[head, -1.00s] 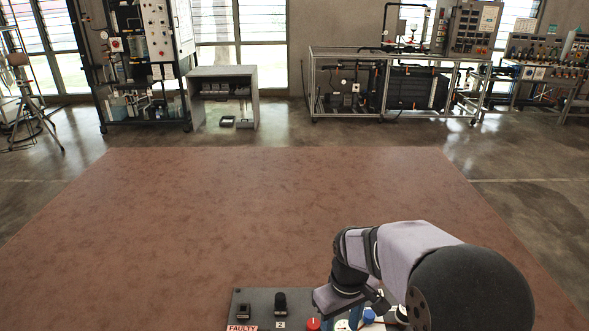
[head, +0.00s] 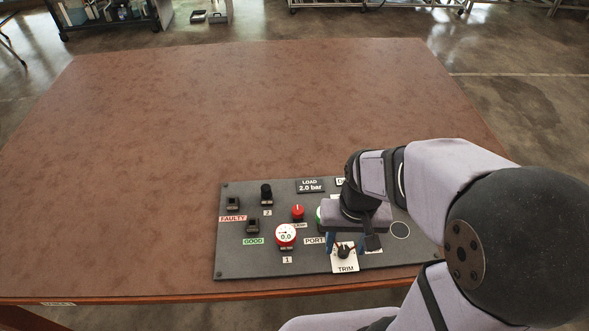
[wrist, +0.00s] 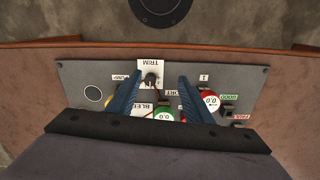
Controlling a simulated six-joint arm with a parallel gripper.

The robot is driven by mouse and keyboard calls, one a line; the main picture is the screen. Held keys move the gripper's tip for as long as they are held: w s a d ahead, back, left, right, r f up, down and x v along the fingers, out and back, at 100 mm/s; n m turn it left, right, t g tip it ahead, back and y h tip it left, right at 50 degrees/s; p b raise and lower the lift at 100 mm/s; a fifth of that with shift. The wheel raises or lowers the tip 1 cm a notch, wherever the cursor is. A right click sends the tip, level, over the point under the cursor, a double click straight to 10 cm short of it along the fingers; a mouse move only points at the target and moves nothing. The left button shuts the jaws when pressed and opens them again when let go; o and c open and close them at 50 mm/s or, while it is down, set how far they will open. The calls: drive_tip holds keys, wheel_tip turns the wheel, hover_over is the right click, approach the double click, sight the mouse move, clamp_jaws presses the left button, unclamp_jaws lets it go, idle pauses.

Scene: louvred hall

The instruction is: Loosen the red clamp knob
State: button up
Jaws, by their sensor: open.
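The red knob (head: 297,211) stands on the dark panel (head: 235,265), just behind a red-rimmed gauge (head: 285,233) reading 0.0. The small label in front of the knob is too small to read. My gripper (head: 347,243) is to the right of the red knob, apart from it, over the right half of the panel. In the wrist view my gripper (wrist: 158,80) is open, its two blue fingers spread on either side of the TRIM knob (wrist: 150,80), with nothing held. I cannot make out the red knob clearly there; a finger or the gripper body hides that area.
The panel lies near the front edge of a brown table (head: 200,110). A black post (head: 266,194), FAULTY and GOOD sockets at its left, and a green gauge (wrist: 165,115) under my gripper crowd the panel. The table behind is bare.

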drive_tip(key=w+a+m, duration=0.3)
drive_tip(key=w+m, duration=0.1)
drive_tip(key=w, duration=0.5)
drive_tip(key=m, duration=0.7)
hover_over(298, 210)
wheel_tip(298, 210, down, 5)
drive_tip(key=shift+a+p, duration=0.1)
drive_tip(key=shift+p, duration=0.3)
drive_tip(key=shift+f+p, duration=0.9)
drive_tip(key=shift+f, duration=2.75)
drive_tip(key=c, duration=1.1)
